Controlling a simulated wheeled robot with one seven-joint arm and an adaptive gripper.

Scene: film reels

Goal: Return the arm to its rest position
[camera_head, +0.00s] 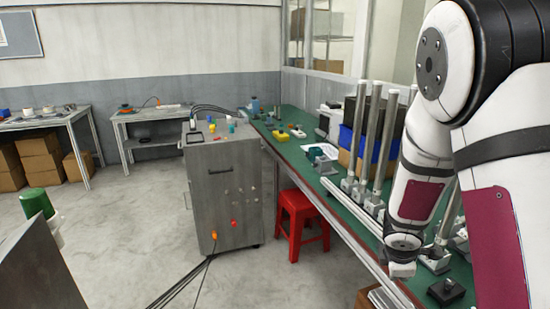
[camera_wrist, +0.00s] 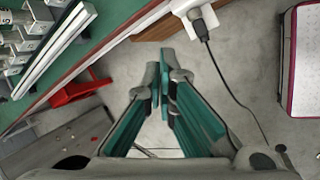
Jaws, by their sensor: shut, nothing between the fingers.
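My gripper (camera_wrist: 164,80) shows in the wrist view with its teal fingers brought together and nothing between the tips. It points over open grey floor, beside the edge of the green bench (camera_wrist: 110,14). In the head view my white arm with maroon panels (camera_head: 418,200) fills the right side. Its lower part hangs down over the front edge of the bench (camera_head: 289,148). The gripper fingers cannot be made out in the head view.
Upright metal posts (camera_head: 382,147) and a long rail (camera_head: 352,205) stand close to my arm on the bench. A red stool (camera_head: 300,212) is under the bench edge. A grey cabinet (camera_head: 224,185) stands left of it. A white power block (camera_wrist: 195,12) with a cable lies near the fingers' view.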

